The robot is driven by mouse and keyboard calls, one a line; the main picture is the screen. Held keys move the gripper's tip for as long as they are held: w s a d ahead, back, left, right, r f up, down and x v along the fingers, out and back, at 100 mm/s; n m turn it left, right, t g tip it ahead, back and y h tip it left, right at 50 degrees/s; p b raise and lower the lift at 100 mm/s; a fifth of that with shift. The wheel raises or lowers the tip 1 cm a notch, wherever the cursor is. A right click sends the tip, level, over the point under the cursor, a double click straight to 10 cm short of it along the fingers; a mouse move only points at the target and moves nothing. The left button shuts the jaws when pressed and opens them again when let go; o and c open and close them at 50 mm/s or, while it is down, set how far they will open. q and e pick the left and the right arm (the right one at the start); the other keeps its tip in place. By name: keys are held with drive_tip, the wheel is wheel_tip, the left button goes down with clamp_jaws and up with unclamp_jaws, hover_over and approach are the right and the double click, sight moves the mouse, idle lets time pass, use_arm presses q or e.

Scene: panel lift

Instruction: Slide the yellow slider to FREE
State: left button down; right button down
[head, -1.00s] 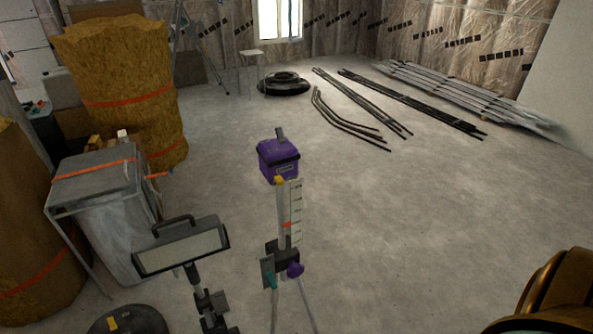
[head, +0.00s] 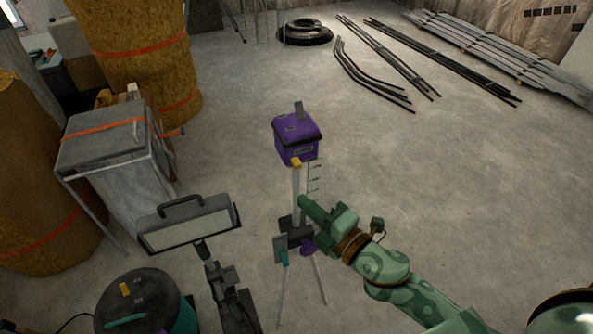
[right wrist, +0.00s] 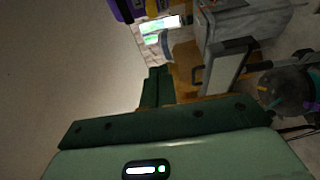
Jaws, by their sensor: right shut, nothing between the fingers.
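A small yellow block (head: 296,162), possibly the slider, sits at the top of an upright mast below a purple box (head: 297,138). Another yellow piece (head: 125,289) sits on a round dark machine (head: 150,312) at the lower left. I cannot read FREE anywhere. The mast stand has a white scale (head: 314,178), a teal lever (head: 284,258) and a purple knob (head: 308,247). My right gripper (head: 304,203) is shut and empty, in front of the mast's middle, hiding part of it. Its dark green fingers (right wrist: 155,88) show in the right wrist view. My left gripper is not in view.
A work lamp (head: 190,224) on a stand is left of the mast. A grey wrapped crate (head: 118,170) and brown rolls (head: 145,60) stand farther left. Black rods (head: 380,55) lie at the back right.

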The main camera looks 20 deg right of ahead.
sight(302, 156)
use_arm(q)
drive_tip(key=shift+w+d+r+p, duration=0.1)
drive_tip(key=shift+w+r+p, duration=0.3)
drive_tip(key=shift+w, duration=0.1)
use_arm(e)
drive_tip(key=w, duration=0.9)
drive_tip(key=shift+w+d, duration=0.2)
drive_tip(key=shift+w, duration=0.15)
drive_tip(key=d, duration=0.5)
drive_tip(key=shift+f, duration=0.1)
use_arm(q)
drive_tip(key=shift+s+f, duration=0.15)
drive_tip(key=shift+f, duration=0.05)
use_arm(e)
drive_tip(key=shift+w, duration=0.1)
drive_tip(key=shift+d, duration=0.1)
